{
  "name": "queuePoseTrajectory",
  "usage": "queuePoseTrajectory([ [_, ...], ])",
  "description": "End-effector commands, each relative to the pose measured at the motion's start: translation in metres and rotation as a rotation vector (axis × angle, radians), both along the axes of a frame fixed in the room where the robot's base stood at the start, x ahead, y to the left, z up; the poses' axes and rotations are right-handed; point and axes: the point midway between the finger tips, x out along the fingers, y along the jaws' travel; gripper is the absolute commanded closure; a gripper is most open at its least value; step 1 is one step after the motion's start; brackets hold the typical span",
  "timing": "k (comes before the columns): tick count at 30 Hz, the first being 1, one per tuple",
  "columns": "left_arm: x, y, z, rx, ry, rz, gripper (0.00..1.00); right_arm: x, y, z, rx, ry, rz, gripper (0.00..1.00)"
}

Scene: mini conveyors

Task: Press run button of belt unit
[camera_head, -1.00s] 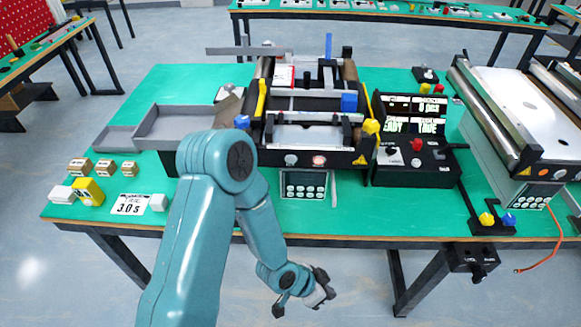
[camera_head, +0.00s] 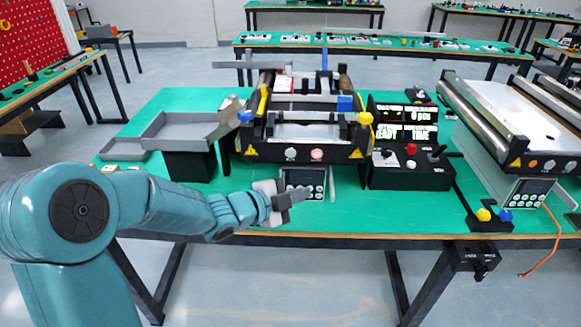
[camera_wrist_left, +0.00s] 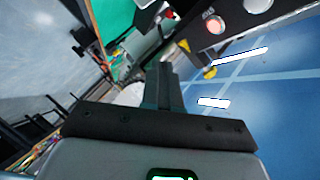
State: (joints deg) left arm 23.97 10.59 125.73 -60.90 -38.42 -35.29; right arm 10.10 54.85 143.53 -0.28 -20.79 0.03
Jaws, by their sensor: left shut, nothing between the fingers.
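The belt unit (camera_head: 310,133) stands on the green table in the head view. Its front face has a pale round button (camera_head: 290,153) and a reddish lit button (camera_head: 317,154). A keypad panel (camera_head: 318,180) with small round keys hangs below them. My left gripper (camera_head: 303,193) is shut and empty, in front of the keypad and below the two front buttons; it hides part of the keypad. In the left wrist view the shut fingers (camera_wrist_left: 168,78) point up, with the reddish button (camera_wrist_left: 213,23) and the pale button (camera_wrist_left: 257,4) beyond them to the upper right. My right gripper is out of view.
A black control box (camera_head: 412,170) with a red knob and displays stands right of the unit. A grey tray (camera_head: 165,140) is at its left. Another conveyor (camera_head: 510,115) is further right. The table's front edge (camera_head: 350,238) runs below my gripper.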

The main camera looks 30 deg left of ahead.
Motion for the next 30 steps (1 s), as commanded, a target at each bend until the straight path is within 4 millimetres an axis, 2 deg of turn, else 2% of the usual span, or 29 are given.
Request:
queuePoseTrajectory([
  [1,-0.001,0.011,0.004,0.013,-0.022,0.022,1.0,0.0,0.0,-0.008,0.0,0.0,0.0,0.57],
  [3,-0.003,0.021,0.011,0.025,-0.044,0.044,1.0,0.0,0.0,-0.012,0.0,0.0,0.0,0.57],
  [8,-0.006,0.037,0.015,0.039,-0.064,0.077,1.0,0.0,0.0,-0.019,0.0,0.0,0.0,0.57],
  [20,-0.004,0.039,0.015,0.036,-0.058,0.079,1.0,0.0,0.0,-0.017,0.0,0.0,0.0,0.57],
  [25,0.007,0.045,0.017,0.035,-0.056,0.08,1.0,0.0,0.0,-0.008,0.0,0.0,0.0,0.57],
  [30,0.027,0.058,0.018,0.034,-0.057,0.079,1.0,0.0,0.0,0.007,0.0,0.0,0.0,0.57],
])
